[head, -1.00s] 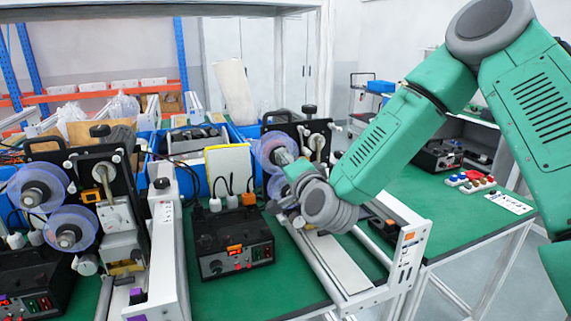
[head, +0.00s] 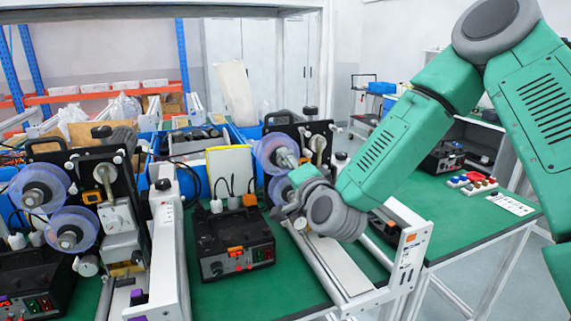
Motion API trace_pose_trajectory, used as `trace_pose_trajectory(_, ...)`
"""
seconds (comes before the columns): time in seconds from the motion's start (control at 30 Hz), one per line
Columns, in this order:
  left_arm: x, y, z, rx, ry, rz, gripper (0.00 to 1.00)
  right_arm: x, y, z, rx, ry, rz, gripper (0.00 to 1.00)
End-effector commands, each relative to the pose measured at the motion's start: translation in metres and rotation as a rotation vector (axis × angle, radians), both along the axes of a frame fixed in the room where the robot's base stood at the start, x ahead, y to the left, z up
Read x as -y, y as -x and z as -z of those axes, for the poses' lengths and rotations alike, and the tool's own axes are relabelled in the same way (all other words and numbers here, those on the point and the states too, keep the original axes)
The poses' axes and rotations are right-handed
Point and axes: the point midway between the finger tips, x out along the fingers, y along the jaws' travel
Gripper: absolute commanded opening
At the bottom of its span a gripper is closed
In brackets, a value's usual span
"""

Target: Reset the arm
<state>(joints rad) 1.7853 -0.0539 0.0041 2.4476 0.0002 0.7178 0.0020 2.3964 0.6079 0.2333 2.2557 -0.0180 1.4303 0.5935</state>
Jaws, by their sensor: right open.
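My right arm (head: 395,150), green with grey joints, comes in from the upper right and bends down to the left. My right gripper (head: 284,203) is at its end, close to the clear reels of the right coder machine (head: 320,142) and above its white rail. The grey wrist partly hides the fingers, and no held thing shows. The gripper is open. I cannot tell whether it touches the machine. My left gripper is not in view.
A black control box (head: 235,245) stands left of the rail. Another coder machine (head: 100,190) with two reels stands at the left. Blue bins (head: 160,205) sit behind. Red, blue and white buttons (head: 475,182) lie on the green table at right, with bare surface (head: 450,220) nearby.

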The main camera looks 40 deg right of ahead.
Motion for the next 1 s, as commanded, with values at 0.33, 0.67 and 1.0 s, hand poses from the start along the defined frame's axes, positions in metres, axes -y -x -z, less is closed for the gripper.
trace_pose_trajectory(0.33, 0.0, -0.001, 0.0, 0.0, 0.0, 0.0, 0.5, -0.01, 0.045, 0.002, -0.001, -0.002, -0.001, 0.53)
trace_pose_trajectory(0.67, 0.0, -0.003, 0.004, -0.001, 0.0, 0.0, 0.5, -0.02, 0.05, 0.026, -0.068, 0.039, -0.034, 0.53)
trace_pose_trajectory(1.0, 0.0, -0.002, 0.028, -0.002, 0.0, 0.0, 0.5, -0.085, 0.122, 0.239, -0.674, 0.414, -0.401, 0.53)
